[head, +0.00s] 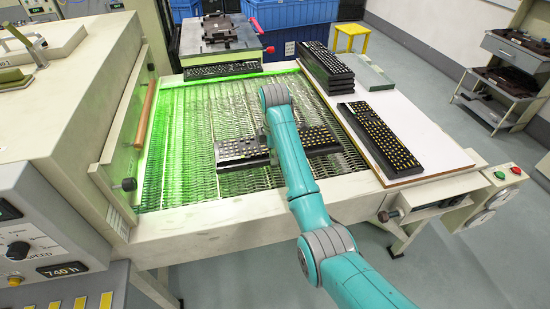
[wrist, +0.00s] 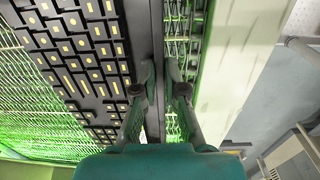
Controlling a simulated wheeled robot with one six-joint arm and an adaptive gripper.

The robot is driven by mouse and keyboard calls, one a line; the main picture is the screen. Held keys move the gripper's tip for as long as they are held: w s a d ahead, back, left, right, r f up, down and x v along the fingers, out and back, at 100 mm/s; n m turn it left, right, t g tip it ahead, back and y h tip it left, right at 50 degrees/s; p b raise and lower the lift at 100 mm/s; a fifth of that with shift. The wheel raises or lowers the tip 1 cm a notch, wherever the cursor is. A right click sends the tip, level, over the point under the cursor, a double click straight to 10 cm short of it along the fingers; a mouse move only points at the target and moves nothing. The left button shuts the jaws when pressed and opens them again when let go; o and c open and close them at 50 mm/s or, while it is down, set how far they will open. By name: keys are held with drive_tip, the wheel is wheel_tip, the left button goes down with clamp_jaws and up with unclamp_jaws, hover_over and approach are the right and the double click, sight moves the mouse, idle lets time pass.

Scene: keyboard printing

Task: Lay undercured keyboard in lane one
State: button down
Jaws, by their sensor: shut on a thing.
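A black keyboard with yellow key marks (head: 240,151) is over the middle of the green-lit mesh belt (head: 200,115), lying crosswise. My arm covers its middle in the head view. In the wrist view, the keyboard (wrist: 85,55) fills the left side, and my gripper (wrist: 162,80) is shut on its long edge. The fingers are hidden behind my arm in the head view. I cannot tell whether the keyboard touches the mesh. Another dark keyboard (head: 222,71) lies crosswise at the belt's far end. No lane markings can be made out.
A white board (head: 425,135) right of the belt holds a yellow-marked keyboard (head: 378,138), a stack of dark keyboards (head: 327,68) and a grey-green block (head: 368,72). The curing machine's housing (head: 70,110) stands left. A metal side rail (head: 230,216) borders the belt's near side.

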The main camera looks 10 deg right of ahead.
sight(274, 178)
drive_tip(key=shift+f, duration=3.15)
drive_tip(key=shift+f, duration=0.35)
drive_tip(key=c, duration=1.2)
unclamp_jaws()
drive_tip(key=shift+f, duration=0.1)
drive_tip(key=shift+r, duration=3.55)
drive_tip(key=shift+s, duration=0.1)
